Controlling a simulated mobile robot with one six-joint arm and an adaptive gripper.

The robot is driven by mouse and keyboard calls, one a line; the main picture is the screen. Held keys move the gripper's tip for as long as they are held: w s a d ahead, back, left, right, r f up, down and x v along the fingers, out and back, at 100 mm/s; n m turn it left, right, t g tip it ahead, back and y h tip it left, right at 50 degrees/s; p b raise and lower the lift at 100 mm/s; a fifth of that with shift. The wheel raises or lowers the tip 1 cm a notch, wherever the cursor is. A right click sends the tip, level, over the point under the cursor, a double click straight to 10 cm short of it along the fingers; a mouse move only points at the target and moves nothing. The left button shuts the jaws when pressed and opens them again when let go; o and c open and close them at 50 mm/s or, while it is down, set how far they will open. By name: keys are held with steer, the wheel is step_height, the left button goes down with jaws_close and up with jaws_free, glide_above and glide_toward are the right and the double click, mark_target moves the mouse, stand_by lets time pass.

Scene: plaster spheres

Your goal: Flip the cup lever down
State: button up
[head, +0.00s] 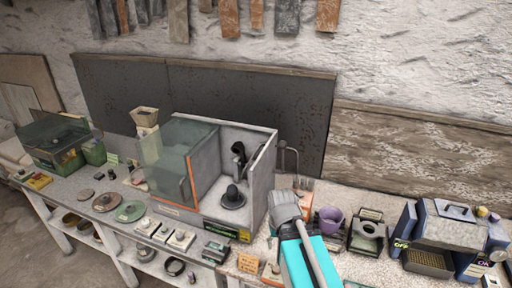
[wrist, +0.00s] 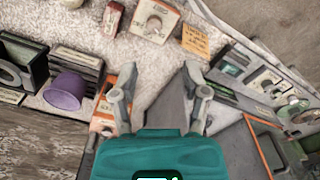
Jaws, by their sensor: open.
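The purple cup (head: 330,221) stands on the bench to the right of my gripper; it also shows at the left of the wrist view (wrist: 66,91). A grey booth (head: 262,175) stands to the left of my gripper, with a black upright part (head: 238,152) at its inner back wall and a black knobbed disc (head: 233,197) on its floor. I cannot tell which part is the cup lever. My gripper (head: 284,204) is beside the booth's right wall. In the wrist view its two fingers (wrist: 158,75) are apart with nothing between them.
A blue-grey machine (head: 455,228) stands at the far right. A dark green case (head: 55,140) is at the far left. Discs and small boxes line the bench front.

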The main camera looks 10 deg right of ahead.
steer(key=shift+f+b, duration=0.3)
steer(key=c, duration=0.4)
step_height(320, 180, down, 9)
steer(key=b, duration=0.9)
steer(key=shift+s, duration=0.1)
jaws_close()
steer(key=shift+s, duration=0.1)
